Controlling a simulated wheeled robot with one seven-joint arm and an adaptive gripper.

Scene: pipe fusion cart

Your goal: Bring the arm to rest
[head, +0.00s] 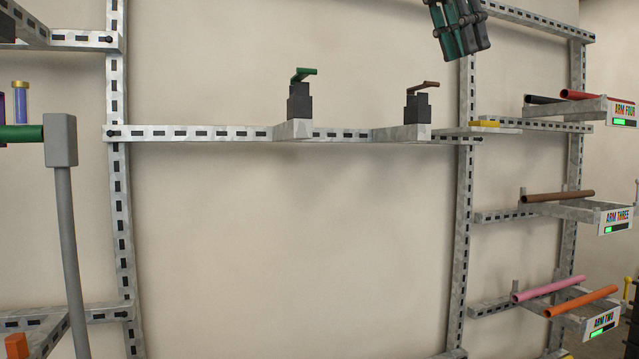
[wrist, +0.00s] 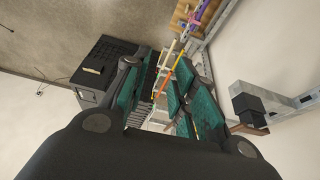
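My gripper (head: 460,28) hangs at the top edge of the head view, right of centre, in front of the wall above the right upright. Its dark fingers with teal pads point downward; the rest of my arm is out of the picture. In the wrist view the fingers (wrist: 160,92) stand apart with a gap between them, and the background shows through it. Nothing is held. My gripper touches nothing that I can see.
A slotted rail (head: 230,133) carries two dark clamps with a green handle (head: 303,73) and a brown handle (head: 424,85), lower left of my gripper. At right, arms labelled ARM FOUR (head: 621,114), ARM THREE (head: 614,218) and ARM TWO (head: 602,322) bear coloured pipes. The wall's middle is clear.

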